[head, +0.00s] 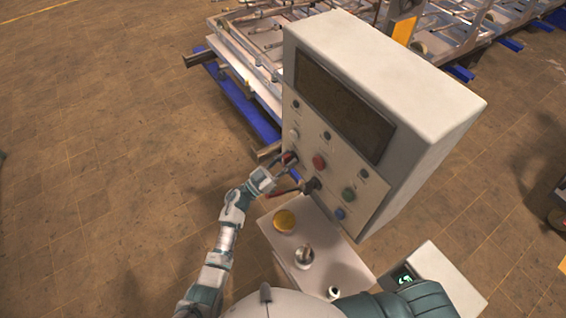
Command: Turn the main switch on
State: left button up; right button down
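A white control box (330,150) stands in front of me with a dark screen and several knobs and buttons on its face. A dark switch with some red (290,158) sits at the lower left of the panel; I take it for the main switch, but its label and position are too small to read. My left gripper (291,174) is at the panel's lower left edge. Its fingers look spread, one close by that switch and one lower, near a black knob (313,185). I cannot tell whether either finger touches. My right gripper is not in view.
A red button (319,162), a green button (348,194) and a blue button (340,214) are on the panel. A pale ledge below bears a yellow disc (284,220) and a metal joystick (304,254). Metal frames (250,60) stand behind. Floor at left is clear.

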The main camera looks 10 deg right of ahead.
pick_arm(q)
grip_shut()
jog(key=shift+w+a+f, duration=0.1)
jog(key=shift+a+f, duration=0.05)
jog(key=shift+a, duration=0.05)
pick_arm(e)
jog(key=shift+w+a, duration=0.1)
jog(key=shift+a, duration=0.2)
